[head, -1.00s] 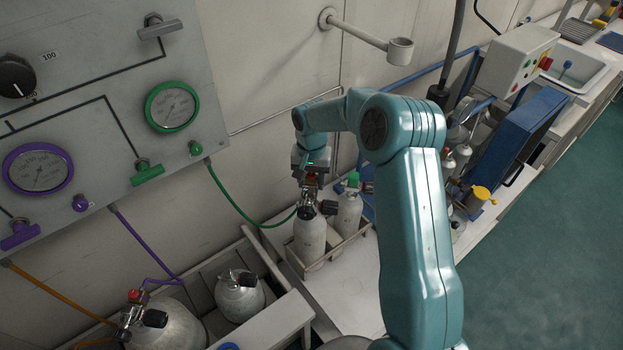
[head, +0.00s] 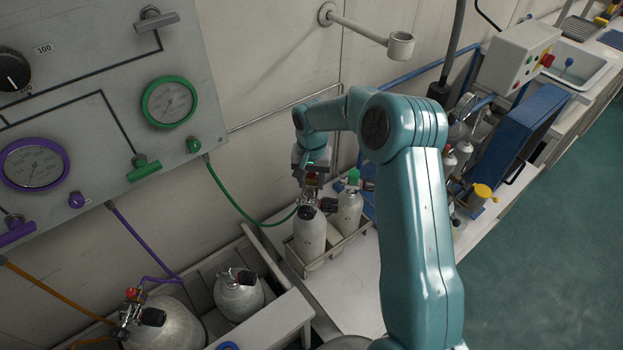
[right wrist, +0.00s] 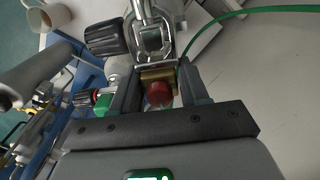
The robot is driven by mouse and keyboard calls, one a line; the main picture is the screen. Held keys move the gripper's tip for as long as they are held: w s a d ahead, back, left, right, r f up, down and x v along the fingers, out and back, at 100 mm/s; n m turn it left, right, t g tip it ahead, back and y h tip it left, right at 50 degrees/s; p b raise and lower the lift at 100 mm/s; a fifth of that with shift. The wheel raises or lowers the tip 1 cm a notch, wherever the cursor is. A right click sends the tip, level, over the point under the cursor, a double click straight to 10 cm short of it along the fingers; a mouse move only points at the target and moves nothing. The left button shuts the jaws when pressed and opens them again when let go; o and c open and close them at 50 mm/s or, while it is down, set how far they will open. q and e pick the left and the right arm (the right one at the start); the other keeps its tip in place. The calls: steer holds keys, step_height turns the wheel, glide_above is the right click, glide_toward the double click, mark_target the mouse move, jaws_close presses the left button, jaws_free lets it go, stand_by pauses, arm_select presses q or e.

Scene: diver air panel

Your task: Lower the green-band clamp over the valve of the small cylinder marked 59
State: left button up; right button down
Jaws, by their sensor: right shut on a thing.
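My right gripper (head: 311,180) points down and is shut on the clamp (right wrist: 157,73) above a small pale cylinder (head: 309,236). In the right wrist view, a brass block and a red knob (right wrist: 158,95) show between the fingers. The clamp's metal yoke (right wrist: 152,38) and a black knob (right wrist: 103,40) lie beyond the fingertips. A green hose (head: 232,202) runs from the panel to the clamp. The clamp is at the cylinder's top; I cannot tell whether it sits around the valve. No number is legible on the cylinder. My left gripper is not in view.
A second small cylinder (head: 350,211) with a green top stands close on the right in the same rack (head: 333,254). Larger cylinders (head: 176,326) with another clamp stand at lower left. The gauge panel (head: 118,90) is at left. A wall-mounted holder (head: 400,46) is above.

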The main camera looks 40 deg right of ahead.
steer(key=shift+f+b, duration=1.1)
steer(key=shift+b, duration=0.05)
stand_by(0.9)
steer(key=shift+c, duration=2.4)
jaws_free()
step_height(320, 180, up, 16)
steer(key=shift+r, duration=0.2)
